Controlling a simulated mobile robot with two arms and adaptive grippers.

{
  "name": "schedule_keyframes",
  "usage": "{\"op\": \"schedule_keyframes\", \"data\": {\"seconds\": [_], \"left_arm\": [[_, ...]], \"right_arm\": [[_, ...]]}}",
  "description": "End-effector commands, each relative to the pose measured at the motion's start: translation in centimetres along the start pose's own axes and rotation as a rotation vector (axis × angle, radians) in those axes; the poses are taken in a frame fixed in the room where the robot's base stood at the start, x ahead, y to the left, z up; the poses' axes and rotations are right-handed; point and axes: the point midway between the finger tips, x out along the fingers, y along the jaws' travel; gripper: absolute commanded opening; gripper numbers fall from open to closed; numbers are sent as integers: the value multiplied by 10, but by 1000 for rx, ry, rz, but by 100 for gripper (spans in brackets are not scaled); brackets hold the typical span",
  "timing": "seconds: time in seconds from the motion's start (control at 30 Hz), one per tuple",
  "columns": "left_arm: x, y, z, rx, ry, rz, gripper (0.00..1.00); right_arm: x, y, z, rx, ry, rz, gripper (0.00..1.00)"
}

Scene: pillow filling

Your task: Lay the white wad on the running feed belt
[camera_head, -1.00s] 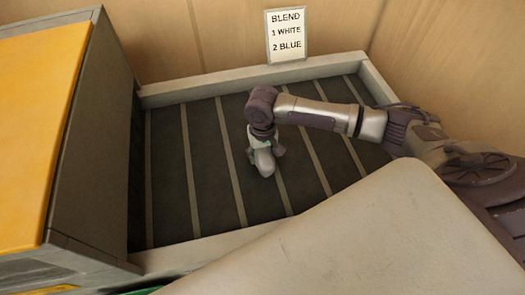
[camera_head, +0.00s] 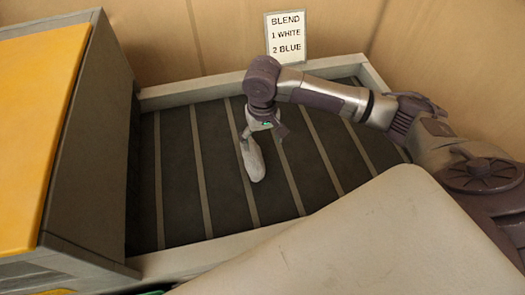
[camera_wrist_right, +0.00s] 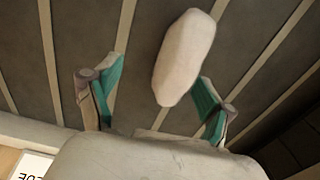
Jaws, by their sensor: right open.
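The white wad (camera_head: 254,160) is a pale, elongated lump just below my right gripper (camera_head: 262,131), over the dark feed belt (camera_head: 178,185) with its light cross strips. In the right wrist view the wad (camera_wrist_right: 184,58) is beyond and between the teal-padded fingers of the right gripper (camera_wrist_right: 157,75), which are spread apart with gaps on both sides. It appears to rest on the belt, though its underside is hidden. My left gripper is not in view.
A light raised rim (camera_head: 205,87) borders the belt. A grey machine housing with an orange top (camera_head: 35,120) stands at the left end. A "BLEND 1 WHITE 2 BLUE" sign (camera_head: 286,37) stands behind. A pale surface (camera_head: 370,240) covers the lower right foreground.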

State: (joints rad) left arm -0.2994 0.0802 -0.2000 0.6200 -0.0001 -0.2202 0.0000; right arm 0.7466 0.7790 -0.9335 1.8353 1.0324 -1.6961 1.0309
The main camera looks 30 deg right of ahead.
Motion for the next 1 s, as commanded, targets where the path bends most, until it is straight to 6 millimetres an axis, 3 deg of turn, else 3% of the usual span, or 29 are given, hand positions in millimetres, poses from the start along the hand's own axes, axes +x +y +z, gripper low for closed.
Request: {"op": "schedule_keyframes", "data": {"seconds": [0.1, 0.3, 1.0], "left_arm": [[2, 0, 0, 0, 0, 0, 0], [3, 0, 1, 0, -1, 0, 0], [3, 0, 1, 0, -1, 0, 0]], "right_arm": [[-23, 0, -1, 0, 3, -1, 82], [-46, 0, 0, 0, 0, 0, 82], [-50, 0, 0, 0, -1, 0, 82]]}}
